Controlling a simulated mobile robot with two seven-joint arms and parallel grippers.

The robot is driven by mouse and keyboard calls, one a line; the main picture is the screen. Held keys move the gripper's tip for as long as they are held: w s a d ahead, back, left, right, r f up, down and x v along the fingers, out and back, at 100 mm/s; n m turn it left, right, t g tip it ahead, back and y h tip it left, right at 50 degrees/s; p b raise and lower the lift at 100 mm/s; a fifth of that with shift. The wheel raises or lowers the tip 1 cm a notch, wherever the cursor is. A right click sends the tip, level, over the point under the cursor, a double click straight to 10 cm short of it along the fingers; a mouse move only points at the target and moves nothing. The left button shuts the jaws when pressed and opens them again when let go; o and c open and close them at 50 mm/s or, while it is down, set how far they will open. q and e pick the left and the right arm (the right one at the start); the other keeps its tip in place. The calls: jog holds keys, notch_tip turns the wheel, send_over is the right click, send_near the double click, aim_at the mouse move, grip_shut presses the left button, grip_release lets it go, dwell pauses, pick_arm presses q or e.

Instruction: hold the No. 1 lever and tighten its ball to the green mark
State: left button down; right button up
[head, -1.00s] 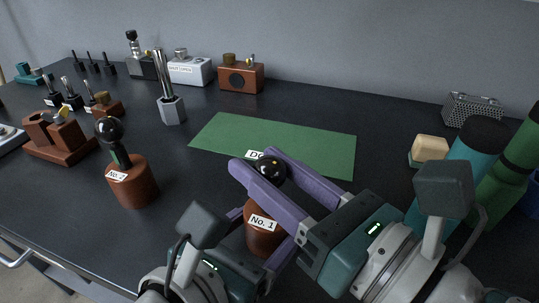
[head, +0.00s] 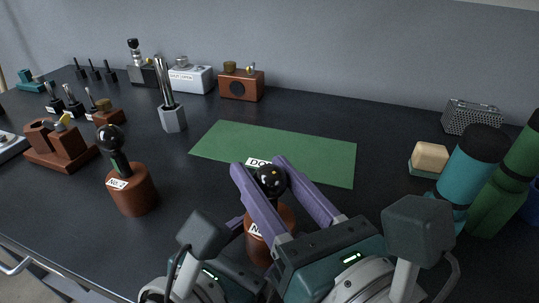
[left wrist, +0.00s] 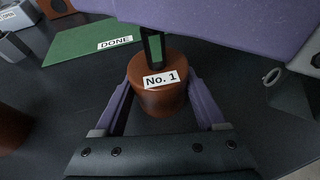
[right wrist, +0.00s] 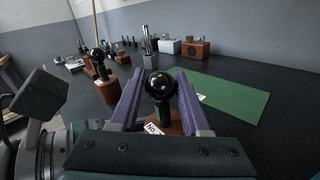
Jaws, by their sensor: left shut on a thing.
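The No. 1 lever has a round brown base (left wrist: 158,99) with a white label and a dark stem with a green strip (left wrist: 155,46). Its black ball (head: 270,180) sits on top and also shows in the right wrist view (right wrist: 160,85). My left gripper (left wrist: 161,92) is shut on the base, one finger on each side. My right gripper (head: 261,166) is around the ball, one finger on each side, and looks open with narrow gaps. In the left wrist view, a purple finger of the right gripper crosses the top and hides the ball.
The No. 2 lever (head: 132,190) stands upright to the left. A green DONE mat (head: 290,150) lies empty behind the No. 1 lever. A hexagonal holder (head: 172,118) stands behind it at the left. A teal bottle (head: 469,175) and a sponge block (head: 430,157) are at the right.

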jog(key=o, duration=0.4)
jog(key=shift+c, duration=0.2)
jog(key=v, duration=1.2)
